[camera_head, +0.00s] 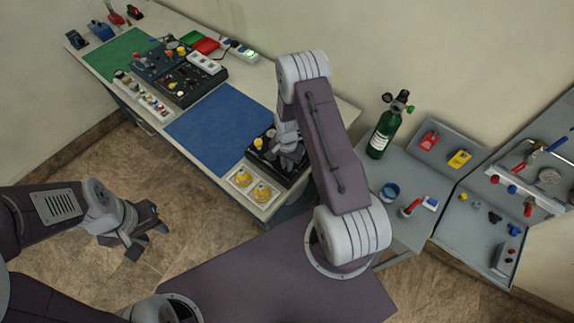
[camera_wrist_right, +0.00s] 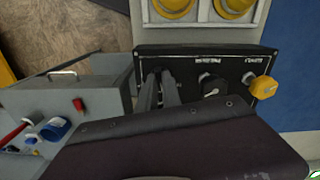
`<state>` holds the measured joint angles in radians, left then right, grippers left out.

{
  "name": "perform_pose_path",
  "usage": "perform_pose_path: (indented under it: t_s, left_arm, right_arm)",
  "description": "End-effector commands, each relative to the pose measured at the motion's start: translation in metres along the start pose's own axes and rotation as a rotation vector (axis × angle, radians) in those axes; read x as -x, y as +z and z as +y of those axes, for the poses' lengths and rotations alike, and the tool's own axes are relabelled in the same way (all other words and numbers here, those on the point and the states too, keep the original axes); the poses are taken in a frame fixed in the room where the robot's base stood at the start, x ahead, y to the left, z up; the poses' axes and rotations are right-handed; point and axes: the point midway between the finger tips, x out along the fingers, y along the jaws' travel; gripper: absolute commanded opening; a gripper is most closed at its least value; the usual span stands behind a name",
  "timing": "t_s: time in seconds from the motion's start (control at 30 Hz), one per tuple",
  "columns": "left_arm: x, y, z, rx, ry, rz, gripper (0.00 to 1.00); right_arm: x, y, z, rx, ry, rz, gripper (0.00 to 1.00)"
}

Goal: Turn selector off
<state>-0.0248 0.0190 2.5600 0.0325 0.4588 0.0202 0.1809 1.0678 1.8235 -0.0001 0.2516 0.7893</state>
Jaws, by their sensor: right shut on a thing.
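A black control panel (camera_head: 264,162) lies at the near right end of the long table. In the right wrist view the panel (camera_wrist_right: 228,66) carries a yellow knob (camera_wrist_right: 263,87) at its right end and a black knob (camera_wrist_right: 212,86) left of it. My right gripper (camera_head: 290,158) is over the panel; in the wrist view its fingers (camera_wrist_right: 160,92) are at the panel's left part, left of the black knob. They are shut on a control there, apparently the selector, which the fingers hide. My left gripper (camera_head: 143,236) is open and empty, over the floor left of the table.
Yellow round parts (camera_head: 252,184) sit in a pale tray beside the panel. A blue mat (camera_head: 222,128) lies on the table beyond it. A green cylinder (camera_head: 384,134) stands on a grey side bench to the right. Open floor lies left of the table.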

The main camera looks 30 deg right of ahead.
Motion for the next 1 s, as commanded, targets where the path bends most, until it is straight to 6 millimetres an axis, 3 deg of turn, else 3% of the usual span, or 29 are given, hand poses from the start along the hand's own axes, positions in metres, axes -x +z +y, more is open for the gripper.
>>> perform_pose_path:
  t_s: [0.6,1.0]
  left_arm:
    - [-0.026,0.003,-0.001,0.000,0.000,0.000,0.36]
    - [-0.033,0.003,-0.001,0.000,0.000,0.000,0.36]
  right_arm:
    - [0.000,-0.002,-0.002,0.561,-0.003,0.005,0.00]
    - [0.001,-0.002,-0.002,0.790,-0.003,0.007,0.00]
